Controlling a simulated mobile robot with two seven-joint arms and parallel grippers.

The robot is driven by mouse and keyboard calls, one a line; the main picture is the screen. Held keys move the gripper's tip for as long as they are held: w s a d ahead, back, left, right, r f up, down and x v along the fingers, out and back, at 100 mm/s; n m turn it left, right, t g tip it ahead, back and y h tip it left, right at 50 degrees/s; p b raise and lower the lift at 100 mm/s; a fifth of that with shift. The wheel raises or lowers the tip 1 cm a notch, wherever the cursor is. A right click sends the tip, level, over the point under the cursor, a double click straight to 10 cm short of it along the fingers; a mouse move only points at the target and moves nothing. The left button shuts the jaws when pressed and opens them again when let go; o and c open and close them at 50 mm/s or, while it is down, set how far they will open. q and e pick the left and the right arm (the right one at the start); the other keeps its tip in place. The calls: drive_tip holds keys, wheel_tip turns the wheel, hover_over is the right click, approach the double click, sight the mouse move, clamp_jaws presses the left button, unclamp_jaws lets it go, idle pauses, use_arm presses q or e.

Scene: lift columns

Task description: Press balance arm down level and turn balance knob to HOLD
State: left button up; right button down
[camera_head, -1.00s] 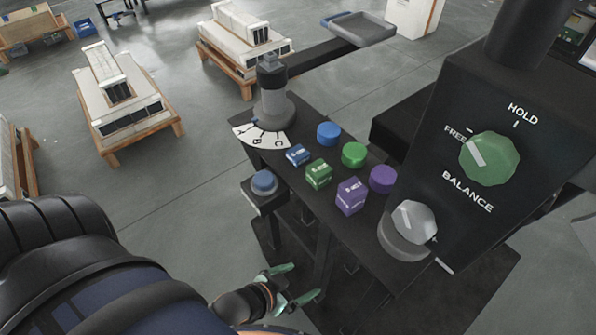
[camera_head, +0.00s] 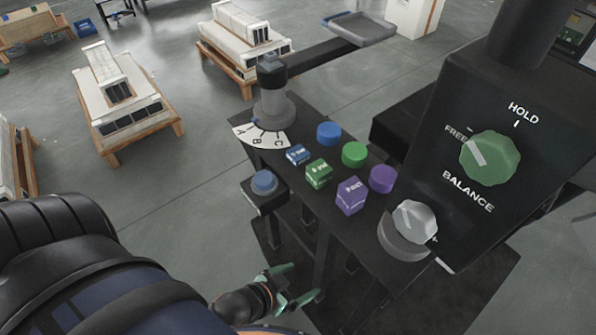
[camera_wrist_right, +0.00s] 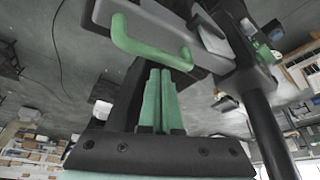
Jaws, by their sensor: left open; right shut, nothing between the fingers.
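The balance knob (camera_head: 489,158) is green, on the dark slanted panel at the right of the head view, its pale pointer towards FREE. HOLD is printed above it and BALANCE below. A dark arm (camera_head: 318,54) runs from a grey post to a tray; I cannot tell whether it is the balance arm. My left gripper (camera_head: 298,283) is open and empty, low beside the console. My right gripper (camera_wrist_right: 159,72) is shut and empty in the wrist view. Beyond its fingertips is a green U-shaped handle (camera_wrist_right: 150,48) on a grey part; contact is unclear.
The console holds blue, green and purple blocks and round pieces, such as the purple block (camera_head: 351,195). A grey knob (camera_head: 415,222) stands at its near end, an A-B-C dial (camera_head: 261,138) at its far end. Loaded pallets (camera_head: 122,105) stand behind.

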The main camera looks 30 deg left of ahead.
drive_tip(key=shift+f, duration=0.65)
drive_tip(key=shift+s+d+f+b, duration=0.15)
drive_tip(key=shift+d+f+b, duration=0.15)
drive_tip(key=shift+f, duration=0.55)
drive_tip(key=shift+s+d+f+b, duration=0.1)
drive_tip(key=shift+d+f+b, duration=0.2)
drive_tip(key=shift+f, duration=0.55)
drive_tip(key=shift+s+d+f+b, duration=0.1)
drive_tip(key=shift+d+f+b, duration=0.2)
drive_tip(key=shift+f, duration=0.45)
drive_tip(key=shift+s+d+f+b, duration=0.15)
drive_tip(key=shift+f+b, duration=0.15)
drive_tip(key=shift+f, duration=0.4)
drive_tip(key=shift+w, duration=0.1)
